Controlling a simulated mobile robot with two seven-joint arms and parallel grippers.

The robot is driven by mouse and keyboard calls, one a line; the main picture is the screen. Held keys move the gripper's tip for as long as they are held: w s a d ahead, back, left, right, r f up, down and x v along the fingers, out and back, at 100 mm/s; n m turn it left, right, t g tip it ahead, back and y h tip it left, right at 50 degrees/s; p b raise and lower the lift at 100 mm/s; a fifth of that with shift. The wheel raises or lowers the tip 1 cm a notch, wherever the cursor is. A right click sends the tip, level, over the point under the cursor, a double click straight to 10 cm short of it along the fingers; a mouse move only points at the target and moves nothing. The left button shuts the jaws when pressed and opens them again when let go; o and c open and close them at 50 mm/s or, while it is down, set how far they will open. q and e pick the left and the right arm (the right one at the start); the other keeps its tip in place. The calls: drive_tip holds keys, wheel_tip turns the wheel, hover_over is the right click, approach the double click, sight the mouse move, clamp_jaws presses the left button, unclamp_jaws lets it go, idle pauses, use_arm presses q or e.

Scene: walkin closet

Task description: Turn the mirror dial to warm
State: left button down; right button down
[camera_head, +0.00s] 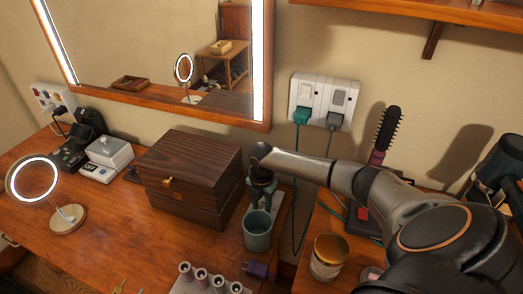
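A small round mirror (35,180) with a white lit ring stands at the left of the wooden table. Its round base (68,219) carries a small pale knob (70,212), which may be the dial; no markings are legible. A large wall mirror (160,45) with lit side strips hangs behind and reflects the round one. My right arm reaches in from the right, ending near the dark wooden box. A dark shape below its end may be my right gripper (262,184); its fingers are not clear. It is far from the round mirror. My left gripper is not in view.
The wooden box (190,172) stands between my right arm and the round mirror. A teal cup (258,231), a holder with several pale tubes (205,283) and a jar (328,257) are near. Table room is free right of the mirror base.

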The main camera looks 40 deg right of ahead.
sight(261, 209)
drive_tip(key=n, duration=0.4)
drive_tip(key=shift+n, duration=2.6)
drive_tip(key=c, duration=0.5)
unclamp_jaws()
wheel_tip(261, 209, up, 13)
drive_tip(key=shift+f, duration=0.2)
